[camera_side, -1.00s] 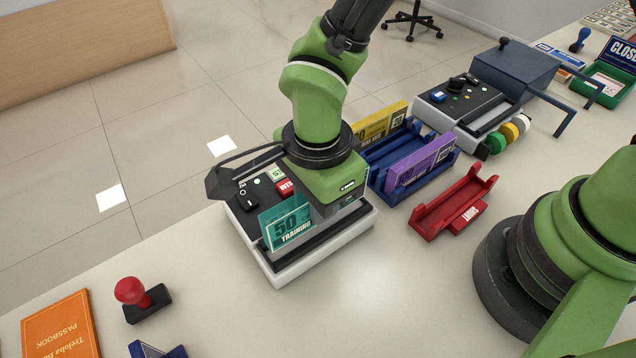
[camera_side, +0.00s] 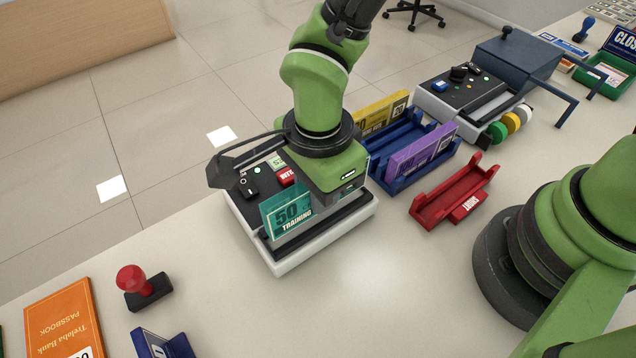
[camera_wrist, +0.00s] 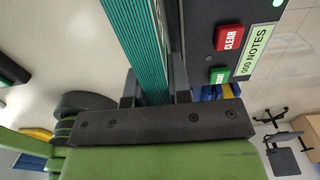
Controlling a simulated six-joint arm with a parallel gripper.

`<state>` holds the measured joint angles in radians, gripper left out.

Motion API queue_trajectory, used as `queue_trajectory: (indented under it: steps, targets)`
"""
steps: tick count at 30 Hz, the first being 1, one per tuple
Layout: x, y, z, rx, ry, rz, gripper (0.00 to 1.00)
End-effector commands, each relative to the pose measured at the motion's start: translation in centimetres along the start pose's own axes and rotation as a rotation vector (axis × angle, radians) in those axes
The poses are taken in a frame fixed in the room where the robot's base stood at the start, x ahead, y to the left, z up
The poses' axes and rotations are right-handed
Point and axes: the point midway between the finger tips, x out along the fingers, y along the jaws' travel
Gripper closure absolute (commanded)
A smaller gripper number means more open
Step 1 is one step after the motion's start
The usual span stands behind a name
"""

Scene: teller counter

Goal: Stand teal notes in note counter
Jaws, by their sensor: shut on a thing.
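The teal notes (camera_side: 284,214) stand upright on edge at the front slot of the note counter (camera_side: 285,262). In the wrist view the stack of teal notes (camera_wrist: 136,40) runs down between my fingers. My gripper (camera_wrist: 155,92) is shut on the teal notes, low over the counter. The counter's red CLEAR button (camera_wrist: 230,37) and green button (camera_wrist: 219,75) show beside the notes. Whether the notes touch the slot floor cannot be told.
A blue rack (camera_side: 408,178) with purple notes (camera_side: 422,153) and yellow notes (camera_side: 384,115) stands right of the counter. A red SHORT tray (camera_side: 452,195) lies in front of it. A red-handled stamp (camera_side: 133,280) and orange passbook (camera_side: 62,320) lie at front left. Counter top between is clear.

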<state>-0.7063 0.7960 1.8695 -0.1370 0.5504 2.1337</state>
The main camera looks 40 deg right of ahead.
Motion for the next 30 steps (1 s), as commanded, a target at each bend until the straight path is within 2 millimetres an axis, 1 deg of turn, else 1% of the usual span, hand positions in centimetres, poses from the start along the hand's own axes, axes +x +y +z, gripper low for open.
queue_trajectory:
  steps: [8, 25, 29, 30]
  targets:
    - [0.3, 0.0, 0.0, 0.000, 0.000, 0.000, 1.00]
    - [2.3, 0.0, 0.0, 0.000, 0.000, 0.000, 1.00]
    - [2.2, 0.0, 0.0, 0.000, -0.001, -0.001, 1.00]
    - [2.2, 0.0, 0.0, 0.000, -0.001, -0.001, 0.77]
